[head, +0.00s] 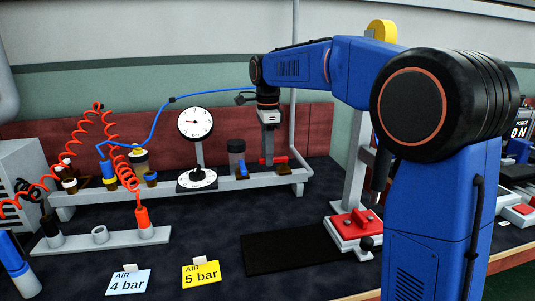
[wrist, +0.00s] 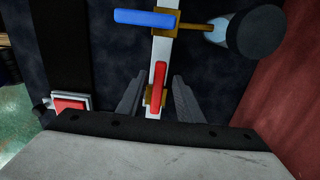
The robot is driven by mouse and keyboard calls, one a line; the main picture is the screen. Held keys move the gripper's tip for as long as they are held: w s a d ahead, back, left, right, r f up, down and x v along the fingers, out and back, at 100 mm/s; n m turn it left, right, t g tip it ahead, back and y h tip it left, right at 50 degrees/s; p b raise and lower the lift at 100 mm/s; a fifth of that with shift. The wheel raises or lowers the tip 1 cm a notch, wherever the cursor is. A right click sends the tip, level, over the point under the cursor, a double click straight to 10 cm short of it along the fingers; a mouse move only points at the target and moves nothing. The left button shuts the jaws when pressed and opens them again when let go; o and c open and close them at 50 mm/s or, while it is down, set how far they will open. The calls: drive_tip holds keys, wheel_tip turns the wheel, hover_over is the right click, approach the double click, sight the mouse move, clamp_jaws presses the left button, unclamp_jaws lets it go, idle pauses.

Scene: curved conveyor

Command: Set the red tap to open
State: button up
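The red tap (wrist: 160,75) has a red lever on a brass body, on a pale bar. In the wrist view its lever lies nearly along the bar. In the head view the red tap (head: 280,159) sits near the right end of the bench rail. My gripper (wrist: 160,78) is open and empty, with one finger on each side of the lever and gaps showing. In the head view my gripper (head: 267,142) points down just above the red tap. Whether the fingertips reach down to lever height cannot be told.
A blue tap (wrist: 147,18) has its lever across the same bar, close to the red tap. A dark cylinder (wrist: 252,34) stands beside it. A dial gauge (head: 195,123) is left of the taps. A red-topped press base (head: 353,224) stands front right.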

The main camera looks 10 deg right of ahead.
wheel_tip(320, 180, up, 17)
drive_tip(key=shift+r, duration=0.2)
idle(0.6)
